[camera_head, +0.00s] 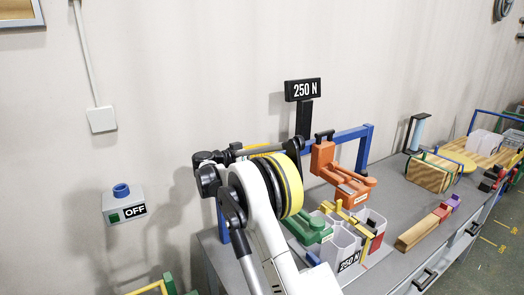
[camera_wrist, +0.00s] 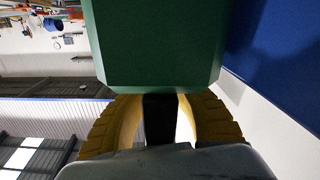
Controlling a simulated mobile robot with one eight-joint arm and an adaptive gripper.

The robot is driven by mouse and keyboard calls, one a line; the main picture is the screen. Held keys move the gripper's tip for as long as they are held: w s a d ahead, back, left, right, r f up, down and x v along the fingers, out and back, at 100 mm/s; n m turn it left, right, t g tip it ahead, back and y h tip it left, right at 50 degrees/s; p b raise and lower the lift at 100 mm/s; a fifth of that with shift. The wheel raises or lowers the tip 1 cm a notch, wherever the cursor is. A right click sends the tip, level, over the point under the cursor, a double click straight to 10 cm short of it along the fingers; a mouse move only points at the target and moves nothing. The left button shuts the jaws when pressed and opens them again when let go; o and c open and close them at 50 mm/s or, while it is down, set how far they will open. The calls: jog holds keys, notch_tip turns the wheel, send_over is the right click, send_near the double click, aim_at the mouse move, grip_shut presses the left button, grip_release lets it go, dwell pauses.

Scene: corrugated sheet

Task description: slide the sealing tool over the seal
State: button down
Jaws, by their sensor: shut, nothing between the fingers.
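A green tool (camera_head: 308,228) sits low by the white containers in the head view, partly behind my arm; I take it for the sealing tool. An orange tool (camera_head: 340,170) is tilted beside the blue frame (camera_head: 350,134). In the wrist view, my gripper (camera_wrist: 160,106) shows yellow ribbed fingers, shut with nothing held. A green block (camera_wrist: 153,45) fills the upper middle and overlaps the fingertips, so I cannot tell whether they touch it. In the head view my arm hides much of the work area. I cannot make out the seal.
White containers (camera_head: 342,246) and a yellow clamp-like piece (camera_head: 352,220) crowd the bench front. A wooden bar (camera_head: 418,232) lies to their right on the grey bench (camera_head: 400,195). A "250 N" sign (camera_head: 303,90) stands behind; an "OFF" box (camera_head: 124,204) is on the left wall.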

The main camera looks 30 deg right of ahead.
jog(key=d+p, duration=0.1)
jog(key=d, duration=1.5)
jog(key=shift+w+d+r, duration=0.15)
jog(key=shift+w, duration=0.15)
jog(key=c, duration=2.2)
grip_release()
jog(key=o, duration=0.9)
jog(key=a, duration=1.2)
jog(key=shift+s, duration=0.25)
